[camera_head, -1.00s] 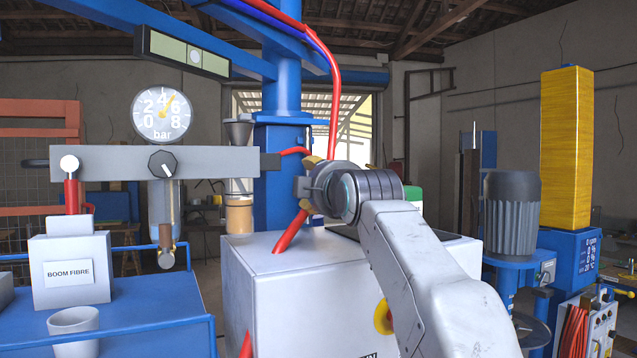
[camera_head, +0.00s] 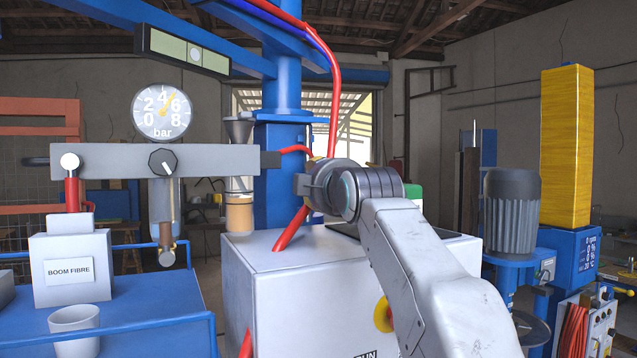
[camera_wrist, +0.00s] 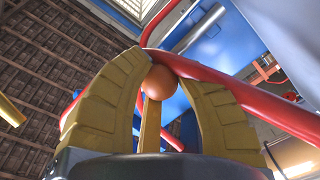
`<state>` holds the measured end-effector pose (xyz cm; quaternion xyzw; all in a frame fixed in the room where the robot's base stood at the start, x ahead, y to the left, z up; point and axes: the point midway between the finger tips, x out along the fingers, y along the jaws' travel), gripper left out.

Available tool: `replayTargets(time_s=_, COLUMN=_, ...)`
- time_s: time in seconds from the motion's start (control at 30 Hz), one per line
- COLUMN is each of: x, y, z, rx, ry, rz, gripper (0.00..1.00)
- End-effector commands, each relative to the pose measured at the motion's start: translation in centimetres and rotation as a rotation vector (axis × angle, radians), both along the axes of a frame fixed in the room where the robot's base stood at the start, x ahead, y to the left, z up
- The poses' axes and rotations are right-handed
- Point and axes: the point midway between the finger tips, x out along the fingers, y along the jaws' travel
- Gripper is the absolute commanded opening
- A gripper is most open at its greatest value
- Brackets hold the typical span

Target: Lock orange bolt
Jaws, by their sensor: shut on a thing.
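The orange bolt shows in the wrist view as a round orange knob (camera_wrist: 160,82) between the yellow fingers. My gripper (camera_wrist: 158,70) is shut on it, with a finger on its left, one on its right and a third below. The rest of the bolt is hidden. In the head view my wrist covers the knob and nearly all of the fingers, in front of the blue column (camera_head: 283,120).
A red hose (camera_wrist: 255,103) runs close by the fingertips; I cannot tell whether it touches them. In the head view a grey bar with a dial gauge (camera_head: 162,111) stands left of my wrist. A white cabinet (camera_head: 300,290) is below. A grey motor (camera_head: 511,213) stands right.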

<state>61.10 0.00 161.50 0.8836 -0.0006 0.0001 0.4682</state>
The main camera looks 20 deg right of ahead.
Motion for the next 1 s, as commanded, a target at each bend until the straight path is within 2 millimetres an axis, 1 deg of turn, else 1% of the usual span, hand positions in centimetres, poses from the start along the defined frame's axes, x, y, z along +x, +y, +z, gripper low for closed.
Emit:
replayTargets(time_s=0.13, x=0.0, y=0.0, z=0.9, rx=0.0, ry=0.001, rz=0.0, gripper=0.0)
replayTargets(time_s=0.4, x=0.0, y=0.0, z=3.5, rx=0.0, ry=-0.002, rz=0.0, gripper=0.0)
replayTargets(time_s=0.73, x=-0.1, y=0.0, z=3.7, rx=0.0, ry=-0.01, rz=-0.001, gripper=0.0)
replayTargets(time_s=0.77, x=-0.1, y=0.0, z=3.8, rx=0.0, ry=-0.011, rz=0.0, gripper=0.32)
replayTargets(time_s=1.0, x=-0.1, y=0.0, z=3.6, rx=0.0, ry=-0.006, rz=0.0, gripper=0.53)
